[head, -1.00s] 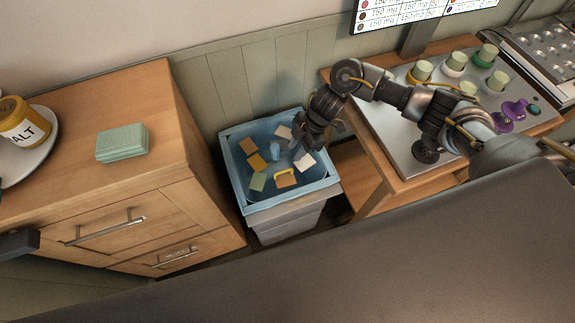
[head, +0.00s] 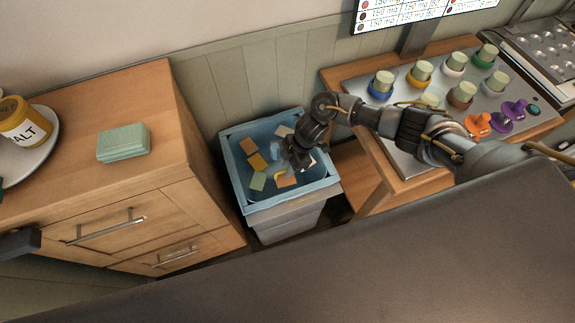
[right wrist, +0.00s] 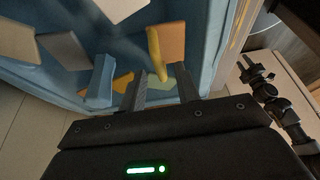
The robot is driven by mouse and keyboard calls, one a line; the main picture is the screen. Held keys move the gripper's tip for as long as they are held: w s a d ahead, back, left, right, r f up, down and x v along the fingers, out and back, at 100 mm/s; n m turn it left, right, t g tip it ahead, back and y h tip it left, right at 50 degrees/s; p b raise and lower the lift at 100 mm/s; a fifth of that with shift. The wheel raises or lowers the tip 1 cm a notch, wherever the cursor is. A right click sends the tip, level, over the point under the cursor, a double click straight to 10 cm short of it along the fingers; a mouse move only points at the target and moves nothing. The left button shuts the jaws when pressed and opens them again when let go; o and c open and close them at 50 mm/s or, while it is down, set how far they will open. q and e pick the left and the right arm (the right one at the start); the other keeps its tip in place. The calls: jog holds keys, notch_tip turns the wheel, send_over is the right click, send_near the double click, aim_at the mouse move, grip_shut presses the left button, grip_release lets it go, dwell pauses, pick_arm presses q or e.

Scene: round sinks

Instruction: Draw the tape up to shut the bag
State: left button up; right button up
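The bag (head: 236,178) is a blue liner in a grey bin (head: 285,220), its mouth spread open over the rim. Colored cards and scraps lie in it. The yellow tape (head: 280,175) is a small loop inside the mouth, partly hidden by my right gripper (head: 293,163). In the right wrist view the tape (right wrist: 154,50) stands up just beyond my right gripper (right wrist: 163,85), whose two fingers are apart. The tape's upper part lies between the finger lines; I cannot tell whether it touches a finger.
A wooden drawer cabinet (head: 190,205) stands left of the bin, with a green sponge stack (head: 123,142) and a jar (head: 22,122) on top. A wooden table (head: 400,190) stands close on the right, carrying a metal panel (head: 440,110) with colored knobs.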

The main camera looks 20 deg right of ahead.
jog(key=shift+a+f, duration=0.1)
jog(key=shift+c, duration=0.2)
grip_shut()
